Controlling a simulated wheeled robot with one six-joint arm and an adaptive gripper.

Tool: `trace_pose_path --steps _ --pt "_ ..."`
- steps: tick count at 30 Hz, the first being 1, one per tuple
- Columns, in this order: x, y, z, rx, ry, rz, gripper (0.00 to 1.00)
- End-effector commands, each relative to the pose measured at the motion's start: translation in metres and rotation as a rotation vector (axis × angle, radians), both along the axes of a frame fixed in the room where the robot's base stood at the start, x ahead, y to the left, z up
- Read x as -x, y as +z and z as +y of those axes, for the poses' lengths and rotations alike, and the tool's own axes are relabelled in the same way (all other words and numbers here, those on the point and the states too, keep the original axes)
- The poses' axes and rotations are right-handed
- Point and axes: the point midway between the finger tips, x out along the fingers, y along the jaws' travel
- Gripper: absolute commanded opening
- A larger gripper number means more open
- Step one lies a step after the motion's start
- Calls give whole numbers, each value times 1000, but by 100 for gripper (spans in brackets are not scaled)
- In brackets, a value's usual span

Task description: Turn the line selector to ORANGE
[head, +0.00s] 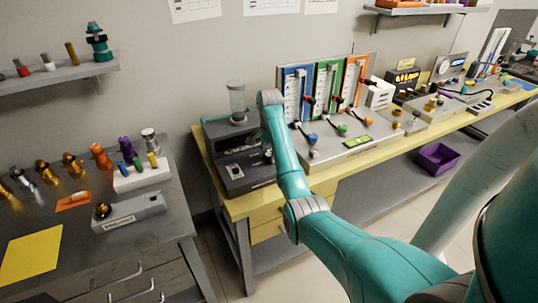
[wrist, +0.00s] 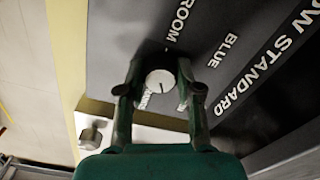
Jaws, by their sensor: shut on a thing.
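In the wrist view, my gripper (wrist: 160,92) is around a small round knob with a pale cap (wrist: 159,78), one finger on each side, shut on it. I take this knob for the line selector. It stands on a dark grey panel with the white words ROOM and BLUE and part of "OW STANDARD". The word ORANGE does not show. A short dark mark is on the cap, but its exact direction is too small to tell. In the head view, my arm reaches over the dark unit (head: 222,133) at the bench's left end; the knob is hidden there.
A clear cylinder (head: 237,99) stands on the dark unit. Blue (head: 291,91), green (head: 322,90) and orange (head: 353,82) panels with levers stand to its right on the yellow bench (head: 247,206). A grey side table with fittings is at left. A purple bin (head: 437,158) sits below.

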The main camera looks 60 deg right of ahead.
Motion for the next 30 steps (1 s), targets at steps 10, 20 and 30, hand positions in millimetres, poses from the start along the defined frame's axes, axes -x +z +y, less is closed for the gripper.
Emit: trace_pose_path --steps 10,20,30 --pt "0 0 0 0 -306 0 0" --pt "0 0 0 0 -497 0 0" --pt "0 0 0 -1 -564 0 0"
